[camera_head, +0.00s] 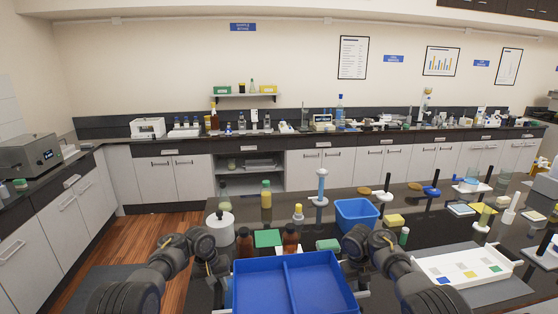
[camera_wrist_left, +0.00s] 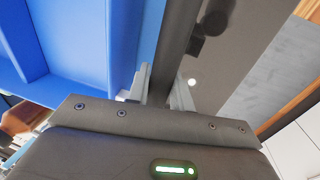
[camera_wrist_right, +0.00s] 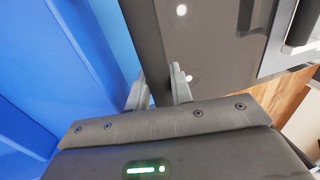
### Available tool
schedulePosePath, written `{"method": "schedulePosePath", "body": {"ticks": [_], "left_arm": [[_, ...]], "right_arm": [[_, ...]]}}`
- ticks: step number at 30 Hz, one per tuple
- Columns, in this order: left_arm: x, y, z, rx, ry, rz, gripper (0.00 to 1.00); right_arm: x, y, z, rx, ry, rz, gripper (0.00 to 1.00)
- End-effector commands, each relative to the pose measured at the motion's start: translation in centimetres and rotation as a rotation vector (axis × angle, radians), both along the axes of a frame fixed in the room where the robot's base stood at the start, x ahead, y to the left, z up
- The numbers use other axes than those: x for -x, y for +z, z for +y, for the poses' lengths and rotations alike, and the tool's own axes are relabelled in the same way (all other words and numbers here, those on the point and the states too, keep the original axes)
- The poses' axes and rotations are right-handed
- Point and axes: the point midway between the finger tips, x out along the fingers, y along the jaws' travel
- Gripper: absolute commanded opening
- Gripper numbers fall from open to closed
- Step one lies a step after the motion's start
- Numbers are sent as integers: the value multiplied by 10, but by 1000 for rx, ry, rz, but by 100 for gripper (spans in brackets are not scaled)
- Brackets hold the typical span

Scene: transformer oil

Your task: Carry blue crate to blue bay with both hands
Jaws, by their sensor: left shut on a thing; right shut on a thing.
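The blue crate (camera_head: 260,288) is at the bottom middle of the head view, with a divider making two compartments; its visible inside looks empty. Its blue wall fills the left of the left wrist view (camera_wrist_left: 75,45) and of the right wrist view (camera_wrist_right: 85,70). My left gripper (camera_wrist_left: 162,90) is shut on a dark bar along the crate's left side. My right gripper (camera_wrist_right: 158,88) is shut on a similar dark bar along its right side. The crate looks roughly level. I cannot make out a blue bay, and the crate's underside is hidden.
Brown bottles (camera_head: 291,238), a green block (camera_head: 267,238) and a blue bin (camera_head: 357,212) stand on the dark bench just beyond the crate. A white tray with coloured squares (camera_head: 450,264) lies to the right. Wooden floor (camera_head: 160,215) is open on the left.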

Motion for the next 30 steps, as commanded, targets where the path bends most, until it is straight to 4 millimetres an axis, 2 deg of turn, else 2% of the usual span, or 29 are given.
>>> {"method": "schedulePosePath", "body": {"ticks": [1, 4, 17, 22, 30], "left_arm": [[-1, -8, 1, 0, 0, -2, 0], [-1, -13, 1, 0, 0, -2, 0], [-1, -10, 1, 0, 1, -2, 0], [-1, 2, 1, 0, 1, -2, 0], [-1, 34, 1, 0, 1, -2, 0]], "right_arm": [[-1, -8, 0, 1, -1, -1, 0], [-1, -13, 0, 1, -1, -1, 0], [0, -10, 0, 1, -1, -1, 0], [-1, 2, 0, 1, -1, -1, 0], [-1, 34, -1, 1, -1, -1, 0]]}}
